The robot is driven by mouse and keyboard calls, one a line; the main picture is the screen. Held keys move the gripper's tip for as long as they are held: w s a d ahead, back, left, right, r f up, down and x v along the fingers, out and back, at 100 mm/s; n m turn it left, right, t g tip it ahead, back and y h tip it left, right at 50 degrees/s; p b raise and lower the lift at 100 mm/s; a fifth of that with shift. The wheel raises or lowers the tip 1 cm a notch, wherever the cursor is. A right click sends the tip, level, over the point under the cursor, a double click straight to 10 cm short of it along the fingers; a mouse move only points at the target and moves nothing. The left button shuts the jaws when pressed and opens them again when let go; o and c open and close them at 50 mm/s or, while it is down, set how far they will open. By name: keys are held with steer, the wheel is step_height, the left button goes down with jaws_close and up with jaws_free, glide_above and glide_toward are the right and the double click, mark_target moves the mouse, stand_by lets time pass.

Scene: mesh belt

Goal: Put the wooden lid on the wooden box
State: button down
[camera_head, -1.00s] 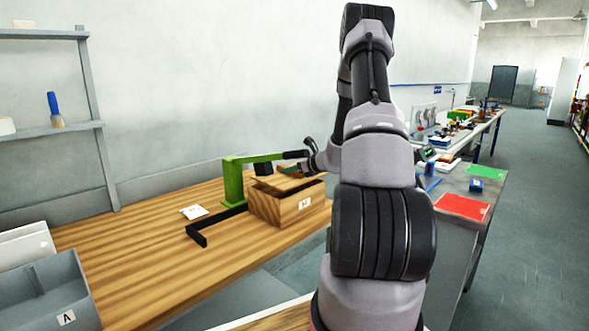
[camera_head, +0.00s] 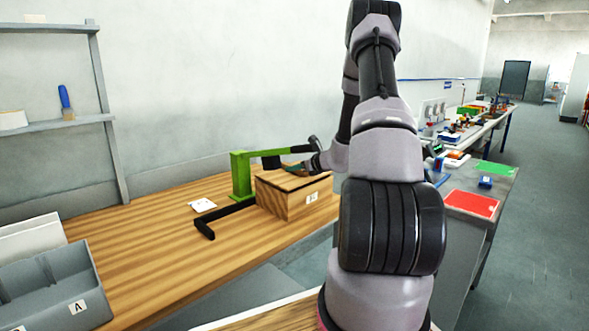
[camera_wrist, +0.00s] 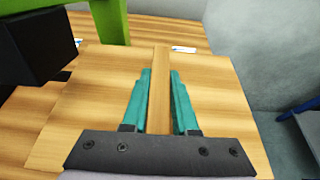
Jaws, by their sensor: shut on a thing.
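The wooden box (camera_head: 312,203) stands on the wooden bench, with a small white label on its side. The wooden lid (camera_wrist: 85,112) is a flat light-wood board with a raised wooden strip along its middle. My gripper (camera_wrist: 160,74) is shut on that strip, one teal finger on each side. In the head view the lid (camera_head: 285,182) lies flat over the box top, with a dark line along its edge; I cannot tell whether it fully touches the rim. My gripper (camera_head: 306,166) is above the box there, partly hidden by my arm.
A green post (camera_head: 240,176) with an arm and a black block (camera_head: 271,162) stands close beside the box. A black bar (camera_head: 226,217) lies on the bench before it. A white paper (camera_head: 203,205) and a grey bin (camera_head: 55,290) are to the left. The bench front is clear.

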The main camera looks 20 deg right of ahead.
steer(key=shift+f, duration=0.5)
steer(key=c, duration=0.6)
jaws_free()
steer(key=v, duration=1)
steer(key=shift+s+r, duration=0.2)
steer(key=shift+s, duration=0.15)
steer(key=shift+d, duration=0.15)
